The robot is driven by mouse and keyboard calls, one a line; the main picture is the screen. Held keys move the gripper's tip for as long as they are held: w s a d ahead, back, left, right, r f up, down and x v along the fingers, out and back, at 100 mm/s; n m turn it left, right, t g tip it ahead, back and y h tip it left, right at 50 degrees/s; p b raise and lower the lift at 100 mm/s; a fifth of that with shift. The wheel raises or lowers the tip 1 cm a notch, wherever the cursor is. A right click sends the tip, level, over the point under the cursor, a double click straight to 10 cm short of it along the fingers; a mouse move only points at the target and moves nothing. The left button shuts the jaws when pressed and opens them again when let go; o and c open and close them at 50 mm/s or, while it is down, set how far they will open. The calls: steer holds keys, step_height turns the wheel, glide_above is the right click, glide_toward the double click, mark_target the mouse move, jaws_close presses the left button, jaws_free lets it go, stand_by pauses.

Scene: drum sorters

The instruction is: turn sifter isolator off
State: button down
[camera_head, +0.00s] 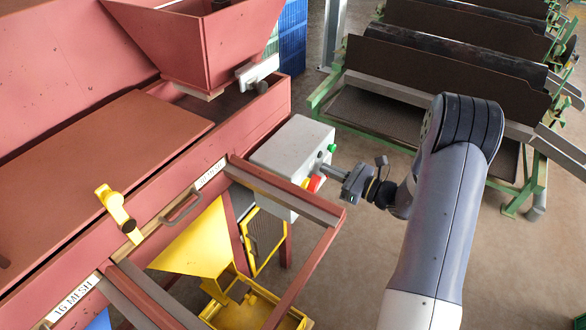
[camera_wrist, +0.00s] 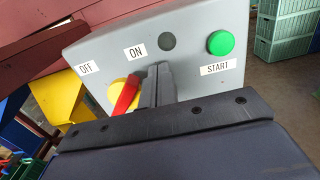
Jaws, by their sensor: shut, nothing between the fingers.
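The sifter isolator is a red handle (camera_wrist: 127,95) on a yellow disc (camera_wrist: 114,92), on the face of a grey control box (camera_head: 290,155). In the wrist view the handle slants up toward the ON label (camera_wrist: 135,51); the OFF label (camera_wrist: 86,68) is to its left. My gripper (camera_head: 326,169) is shut and empty at the box face. In the wrist view its fingers (camera_wrist: 159,76) stand just right of the handle and hide part of the disc. I cannot tell whether they touch the handle.
A green START button (camera_wrist: 220,43) and a dark round lamp (camera_wrist: 167,41) sit on the same face. A red frame rail (camera_head: 320,245) juts out below the box. A yellow chute (camera_head: 200,245) is to the left. Green-framed machines (camera_head: 440,75) stand behind.

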steer(key=shift+s+a, duration=0.1)
steer(key=shift+s+a, duration=0.45)
steer(key=shift+s, duration=0.25)
steer(key=shift+s+a+f, duration=0.1)
steer(key=shift+s, duration=0.1)
steer(key=w+r+v, duration=0.1)
steer(key=v, duration=0.6)
steer(key=shift+d+b, duration=0.3)
steer(key=shift+d, duration=0.05)
